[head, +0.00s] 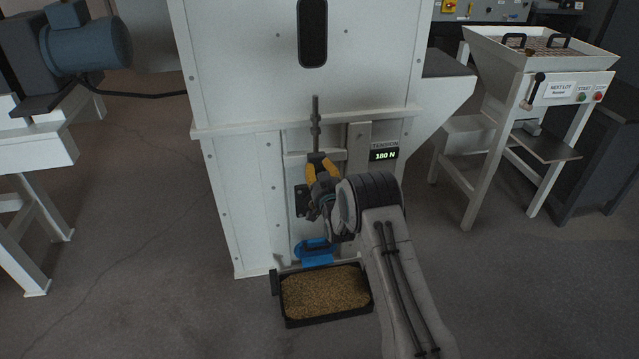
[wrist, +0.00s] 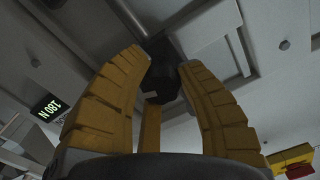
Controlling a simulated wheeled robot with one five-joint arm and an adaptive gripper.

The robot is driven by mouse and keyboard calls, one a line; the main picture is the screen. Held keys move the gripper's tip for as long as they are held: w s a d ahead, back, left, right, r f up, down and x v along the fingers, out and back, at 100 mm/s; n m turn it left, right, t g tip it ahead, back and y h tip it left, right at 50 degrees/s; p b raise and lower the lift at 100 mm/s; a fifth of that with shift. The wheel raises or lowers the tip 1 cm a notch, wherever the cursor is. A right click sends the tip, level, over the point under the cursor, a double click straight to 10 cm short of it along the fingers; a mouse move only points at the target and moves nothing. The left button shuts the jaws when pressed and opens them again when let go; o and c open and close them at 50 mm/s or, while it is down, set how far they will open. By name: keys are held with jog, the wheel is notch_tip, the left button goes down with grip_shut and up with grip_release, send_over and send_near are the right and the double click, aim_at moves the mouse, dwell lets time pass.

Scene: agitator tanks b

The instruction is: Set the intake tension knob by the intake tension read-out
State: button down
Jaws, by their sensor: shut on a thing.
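The tension read-out (head: 384,155) on the front of the white machine shows 180 N in green digits. It also shows upside down at the left of the wrist view (wrist: 50,108). My gripper (head: 318,160) is in front of the machine, left of and slightly below the read-out. Its yellow fingers are shut on a dark knob (wrist: 164,76), seen between the fingertips in the wrist view. In the head view the fingers hide most or all of the knob. A grey upright rod (head: 316,118) rises just above the fingertips.
A black tray of brown grain (head: 325,292) sits on the floor below my arm, with a blue handled part (head: 315,250) behind it. A white hopper stand (head: 543,45) is at the right, a blue motor (head: 86,45) at the left.

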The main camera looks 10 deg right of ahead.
jog(key=m+b, duration=0.2)
jog(key=m, duration=0.1)
jog(key=shift+f, duration=0.2)
jog(key=m, duration=0.5)
jog(key=shift+a+r+m, duration=0.1)
jog(key=shift+m, duration=0.3)
jog(key=m, duration=0.4)
jog(key=shift+r+m, duration=0.1)
jog(key=shift+m, duration=0.2)
jog(key=shift+r+m, duration=0.1)
jog(key=shift+m, duration=2.1)
jog(key=shift+r, duration=0.1)
jog(key=c, duration=0.8)
grip_release()
jog(key=shift+s, duration=0.1)
jog(key=shift+s, duration=5.85)
